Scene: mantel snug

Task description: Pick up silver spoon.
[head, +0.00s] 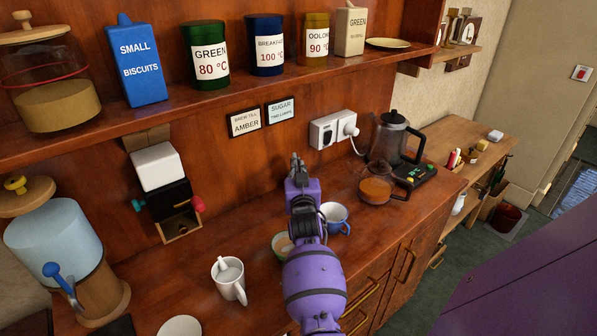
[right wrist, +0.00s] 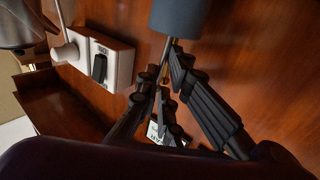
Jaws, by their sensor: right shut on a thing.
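My right gripper (head: 296,165) is above the counter near the back wall in the head view. In the right wrist view its dark fingers (right wrist: 168,85) are shut on a thin metal stem, which looks like the handle of the silver spoon (right wrist: 168,62). The stem runs to a blue-grey cylindrical thing (right wrist: 180,18) at the top of that view. I cannot tell whether the stem stands inside it. The spoon's bowl is hidden. In the head view my gripper and arm hide the held thing. My left gripper is not in view.
A blue cup (head: 336,217) and a partly hidden green bowl (head: 281,246) are beside my right arm. A white mug (head: 229,281) stands to the left. A shelf (head: 290,72) of canisters runs above.

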